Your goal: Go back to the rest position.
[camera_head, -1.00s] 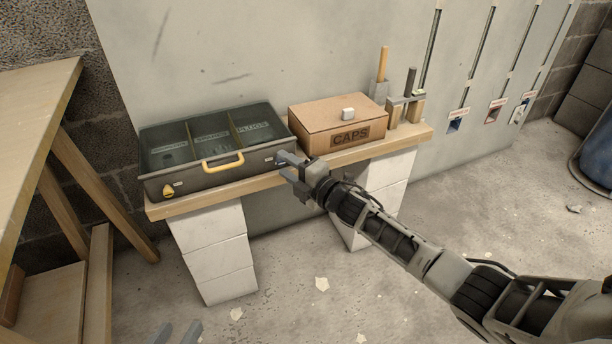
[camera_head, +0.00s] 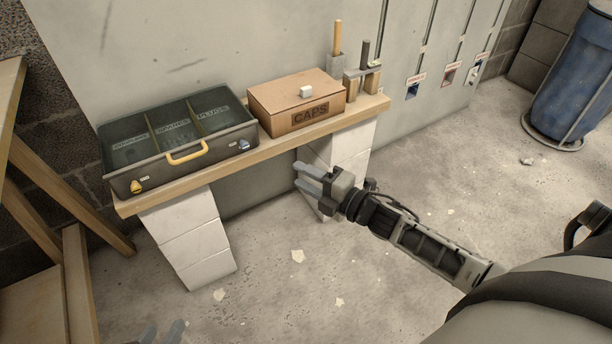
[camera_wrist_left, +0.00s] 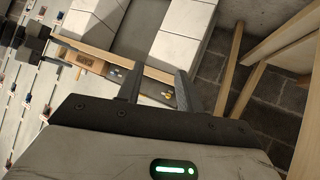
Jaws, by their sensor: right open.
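My right gripper (camera_head: 309,179) is open and empty in the head view, in front of and below the bench's front edge. Only the tips of my left gripper (camera_head: 163,335) show at the bottom edge of the head view. In the left wrist view the fingers of my left gripper (camera_wrist_left: 157,88) stand apart with nothing between them. Neither gripper touches anything in the head view.
A plank bench (camera_head: 195,180) on white blocks (camera_head: 190,235) carries a dark compartment case (camera_head: 120,184), a cardboard CAPS box (camera_head: 275,122) and tools in a holder (camera_head: 362,82). A wooden table (camera_head: 8,95) stands left, a blue barrel (camera_head: 575,85) right.

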